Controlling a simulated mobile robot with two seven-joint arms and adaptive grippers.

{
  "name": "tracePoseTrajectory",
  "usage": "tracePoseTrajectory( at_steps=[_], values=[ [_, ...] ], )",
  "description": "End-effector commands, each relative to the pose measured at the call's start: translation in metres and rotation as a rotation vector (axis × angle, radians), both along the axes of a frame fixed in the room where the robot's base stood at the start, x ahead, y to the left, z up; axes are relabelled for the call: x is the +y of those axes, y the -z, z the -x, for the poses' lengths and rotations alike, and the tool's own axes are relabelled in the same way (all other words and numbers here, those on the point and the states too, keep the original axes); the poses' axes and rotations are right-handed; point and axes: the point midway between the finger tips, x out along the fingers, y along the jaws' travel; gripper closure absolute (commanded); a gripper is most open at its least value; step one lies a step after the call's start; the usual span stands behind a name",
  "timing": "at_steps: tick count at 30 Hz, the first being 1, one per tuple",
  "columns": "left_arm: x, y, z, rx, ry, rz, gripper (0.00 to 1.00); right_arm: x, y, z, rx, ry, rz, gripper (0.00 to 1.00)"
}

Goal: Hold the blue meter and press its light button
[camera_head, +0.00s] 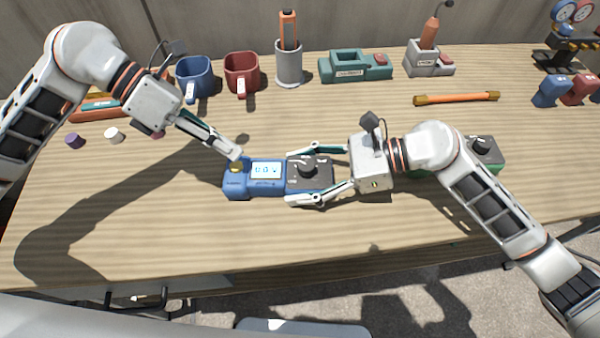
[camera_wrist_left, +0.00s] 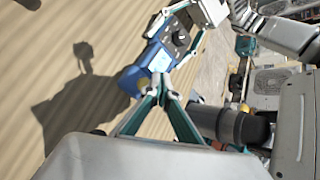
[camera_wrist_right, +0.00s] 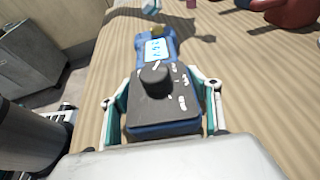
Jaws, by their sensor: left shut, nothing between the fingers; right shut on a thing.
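The blue meter (camera_head: 270,190) lies flat on the wooden table, its lit screen toward the left and its dark dial panel toward the right. My right gripper (camera_head: 318,172) is shut on the dial end, one finger along each long side; the right wrist view shows the same grip around the meter (camera_wrist_right: 160,100). A yellowish button (camera_head: 236,166) sits at the meter's left end. My left gripper (camera_head: 236,154) is shut and empty, its tips at or just above that button; contact cannot be told.
Two mugs, blue (camera_head: 195,78) and red (camera_head: 241,73), a grey holder (camera_head: 289,66) and a teal cradle (camera_head: 350,66) stand along the back. A green-edged meter (camera_head: 484,150) lies right, partly behind my right arm. The front table is clear.

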Motion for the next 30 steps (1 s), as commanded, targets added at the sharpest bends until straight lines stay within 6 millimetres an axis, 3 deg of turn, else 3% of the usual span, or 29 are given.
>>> tracePoseTrajectory(
  at_steps=[13, 27, 28, 30],
  values=[
    [0.0, -0.039, 0.0, -0.001, -0.001, -0.001, 1.0, 0.001, 0.0, 0.001, 0.002, -0.001, -0.001, 0.74],
    [0.0, -0.045, 0.0, 0.002, -0.001, -0.001, 1.0, 0.001, 0.0, 0.001, 0.002, -0.001, -0.001, 0.74],
    [0.0, -0.045, 0.0, 0.002, -0.001, -0.001, 1.0, 0.001, 0.0, 0.001, 0.002, -0.001, -0.001, 0.31],
    [0.0, -0.044, 0.0, 0.002, -0.001, -0.001, 1.0, 0.001, 0.0, 0.001, 0.002, -0.001, 0.0, 0.18]
  ],
)
